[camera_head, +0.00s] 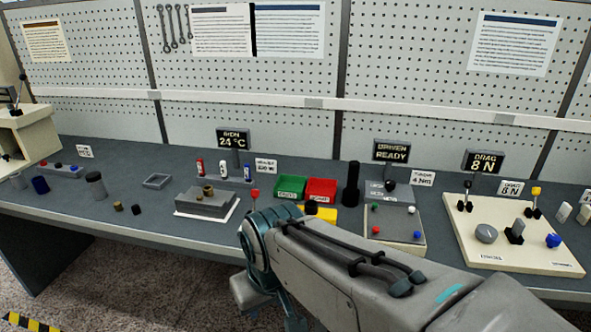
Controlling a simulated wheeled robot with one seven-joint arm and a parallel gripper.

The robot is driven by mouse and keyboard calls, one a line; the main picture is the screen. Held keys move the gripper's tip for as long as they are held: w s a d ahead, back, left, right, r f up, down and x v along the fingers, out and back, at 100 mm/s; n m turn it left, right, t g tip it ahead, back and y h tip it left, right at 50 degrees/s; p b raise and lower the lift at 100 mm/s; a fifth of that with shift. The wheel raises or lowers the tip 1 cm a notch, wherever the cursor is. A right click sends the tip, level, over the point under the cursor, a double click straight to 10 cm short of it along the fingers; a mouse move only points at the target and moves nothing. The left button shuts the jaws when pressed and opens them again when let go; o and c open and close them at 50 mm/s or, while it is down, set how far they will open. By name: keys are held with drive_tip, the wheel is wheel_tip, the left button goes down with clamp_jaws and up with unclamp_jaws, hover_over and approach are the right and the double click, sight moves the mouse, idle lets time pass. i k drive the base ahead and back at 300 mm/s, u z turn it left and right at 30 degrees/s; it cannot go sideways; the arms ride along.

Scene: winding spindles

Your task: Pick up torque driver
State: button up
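A black upright cylinder (351,185) stands on the bench left of the sign that seems to read DRIVER READY; it looks like the torque driver, but I cannot be sure. Its lower end is close to the grey box with coloured knobs. My arm reaches in from the lower right, and its teal joint is in front of the bench edge. Parts of my arm hang below that joint. I cannot make out my gripper's fingertips or whether they hold anything. My arm is apart from the black cylinder in the picture.
Green (291,187) and red bins (321,190) stand left of the cylinder. A grey fixture (206,205) sits further left. The grey knob box (397,229) and a cream panel (480,247) with levers are right. A pegboard wall (240,75) closes the back.

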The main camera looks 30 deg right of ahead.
sight(353, 166)
drive_tip(key=i, duration=0.65)
drive_tip(key=z, duration=0.85)
drive_tip(key=i, duration=0.45)
drive_tip(key=z, duration=0.5)
